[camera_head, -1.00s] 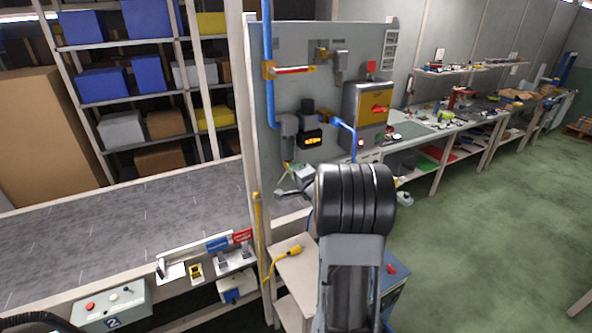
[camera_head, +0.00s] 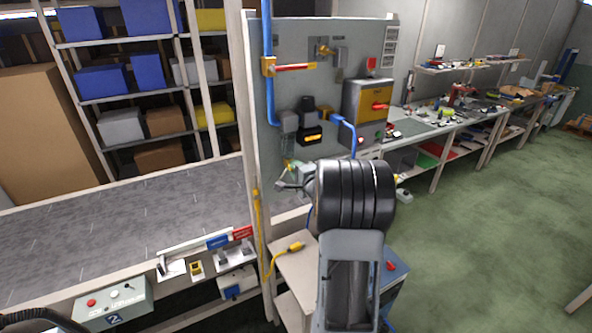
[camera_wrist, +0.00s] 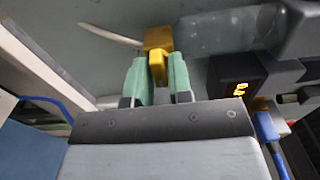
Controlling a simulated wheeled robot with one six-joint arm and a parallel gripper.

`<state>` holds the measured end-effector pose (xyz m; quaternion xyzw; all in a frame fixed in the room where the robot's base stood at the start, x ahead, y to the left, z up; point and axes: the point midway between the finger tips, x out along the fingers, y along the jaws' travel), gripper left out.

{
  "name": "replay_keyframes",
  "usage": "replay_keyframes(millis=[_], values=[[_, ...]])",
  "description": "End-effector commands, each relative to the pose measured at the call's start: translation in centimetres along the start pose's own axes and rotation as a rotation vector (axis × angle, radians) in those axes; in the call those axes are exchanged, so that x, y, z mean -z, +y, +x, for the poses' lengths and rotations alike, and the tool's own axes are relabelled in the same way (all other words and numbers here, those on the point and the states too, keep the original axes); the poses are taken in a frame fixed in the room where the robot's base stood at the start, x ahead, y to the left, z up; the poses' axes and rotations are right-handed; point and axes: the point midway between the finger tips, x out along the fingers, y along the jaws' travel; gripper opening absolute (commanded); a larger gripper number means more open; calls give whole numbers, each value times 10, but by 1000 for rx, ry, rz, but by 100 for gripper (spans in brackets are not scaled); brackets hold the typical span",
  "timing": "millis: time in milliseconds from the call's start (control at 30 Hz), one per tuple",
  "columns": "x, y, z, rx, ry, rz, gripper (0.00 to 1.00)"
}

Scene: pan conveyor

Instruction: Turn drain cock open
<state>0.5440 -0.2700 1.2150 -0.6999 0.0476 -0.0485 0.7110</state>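The drain cock (camera_wrist: 157,60) is a small yellow piece with a narrow tongue, at the top middle of the wrist view. My gripper (camera_wrist: 158,80) has two green fingers, one on each side of that tongue. The tongue takes up most of the narrow gap; whether both fingers press on it I cannot tell. In the head view my gripper (camera_head: 287,177) is small and partly behind my dark wrist, just below the filter unit (camera_head: 289,125) on the grey panel. The cock is hardly visible there.
A black unit with a lit yellow display (camera_head: 311,136) is right of the filter. A blue pipe (camera_head: 268,90) with a red-handled valve (camera_head: 293,67) runs down the panel. The conveyor (camera_head: 120,220) lies left.

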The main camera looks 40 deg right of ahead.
Motion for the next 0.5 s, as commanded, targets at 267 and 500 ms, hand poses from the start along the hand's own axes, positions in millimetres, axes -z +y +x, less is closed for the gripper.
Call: replay_keyframes(millis=[267,500], values=[[0,0,0,0,0,-1,38],[0,1,-5,0,0,-1,38]])
